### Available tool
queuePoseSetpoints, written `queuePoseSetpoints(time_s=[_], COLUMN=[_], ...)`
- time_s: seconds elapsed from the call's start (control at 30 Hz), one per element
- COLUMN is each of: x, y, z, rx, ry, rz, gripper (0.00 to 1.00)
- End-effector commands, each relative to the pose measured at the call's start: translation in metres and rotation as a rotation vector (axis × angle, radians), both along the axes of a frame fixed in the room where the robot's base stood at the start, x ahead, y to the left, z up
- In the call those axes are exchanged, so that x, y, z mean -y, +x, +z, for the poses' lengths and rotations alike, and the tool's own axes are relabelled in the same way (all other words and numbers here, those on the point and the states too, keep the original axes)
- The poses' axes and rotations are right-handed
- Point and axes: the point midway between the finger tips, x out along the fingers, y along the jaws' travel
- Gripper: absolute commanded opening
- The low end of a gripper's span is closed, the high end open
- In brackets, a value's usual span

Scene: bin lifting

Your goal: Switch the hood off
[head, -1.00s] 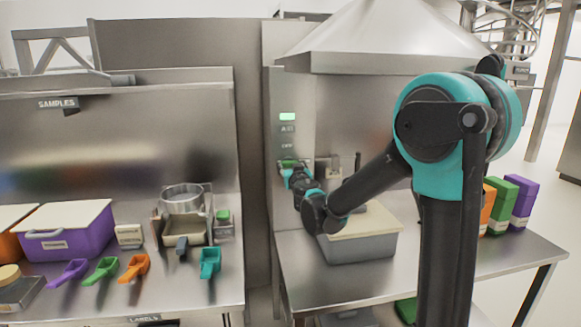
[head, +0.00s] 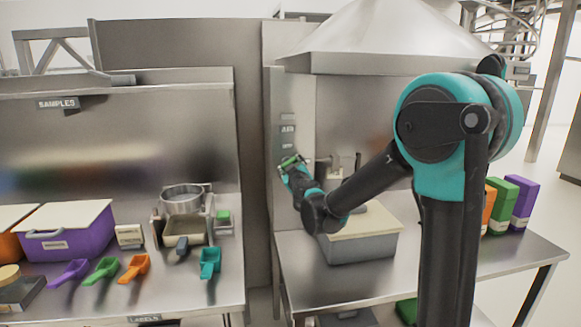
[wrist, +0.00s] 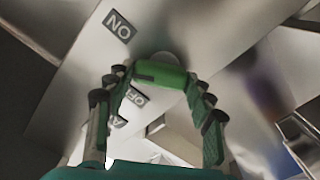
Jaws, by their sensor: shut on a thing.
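The hood's control panel (head: 287,137) is on the narrow steel wall left of the hood (head: 390,35). Its small indicator near the top looks grey and unlit. My gripper (head: 293,166) is at the panel below the labels, shut on the green switch handle (wrist: 163,74), with one finger on each side of it in the wrist view. The ON label (wrist: 120,25) is beyond the handle, and the OFF label (wrist: 136,97) lies between the fingers. The handle looks tilted in the head view, and its mount is partly hidden.
A grey bin with a pale lid (head: 360,247) stands on the right bench under my forearm. Green and purple boxes (head: 510,205) stand behind my arm at right. The left bench holds scoops, a purple bin (head: 65,240) and a sieve.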

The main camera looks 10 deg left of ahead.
Motion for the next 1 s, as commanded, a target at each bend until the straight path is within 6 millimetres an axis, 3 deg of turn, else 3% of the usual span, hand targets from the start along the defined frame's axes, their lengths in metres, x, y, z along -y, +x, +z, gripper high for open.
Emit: queuePoseSetpoints(time_s=[1.0], x=[-0.0041], y=[-0.0015], z=[-0.0001], rx=[0.244], ry=[-0.850], rz=[0.000], gripper=[0.24])
